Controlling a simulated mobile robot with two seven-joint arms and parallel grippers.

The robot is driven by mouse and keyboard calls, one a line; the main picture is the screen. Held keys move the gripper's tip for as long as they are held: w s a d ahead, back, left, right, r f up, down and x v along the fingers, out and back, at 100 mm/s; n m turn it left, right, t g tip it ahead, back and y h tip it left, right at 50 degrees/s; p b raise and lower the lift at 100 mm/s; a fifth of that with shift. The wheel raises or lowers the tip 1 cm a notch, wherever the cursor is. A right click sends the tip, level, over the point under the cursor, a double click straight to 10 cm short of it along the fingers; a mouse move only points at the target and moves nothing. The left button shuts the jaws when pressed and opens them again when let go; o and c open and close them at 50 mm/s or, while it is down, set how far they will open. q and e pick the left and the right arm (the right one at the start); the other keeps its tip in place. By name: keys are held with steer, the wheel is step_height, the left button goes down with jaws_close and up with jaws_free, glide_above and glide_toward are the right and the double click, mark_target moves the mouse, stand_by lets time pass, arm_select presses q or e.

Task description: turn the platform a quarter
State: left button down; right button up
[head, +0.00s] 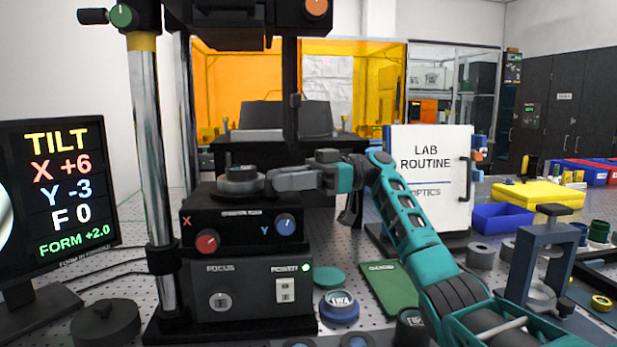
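The round grey platform (240,187) sits on top of the black tilt stage with the X and Y knobs. A smaller dark round piece (241,173) rests on its middle. My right gripper (272,181) reaches in from the right, and its grey fingers point left at the platform's right edge. The fingertips overlap the rim in the picture. I cannot tell whether they touch or grip it, or how far apart they are. My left gripper is not in view.
A red X knob (206,241) and a blue Y knob (284,225) stick out of the stage front. A steel column (153,150) stands close on the left. The monitor (58,200) reads X +6, Y -3, F 0. A LAB ROUTINE board (432,165) stands behind my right arm.

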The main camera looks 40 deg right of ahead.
steer(key=v, duration=1.2)
steer(key=shift+p, duration=0.35)
steer(key=shift+d, duration=0.1)
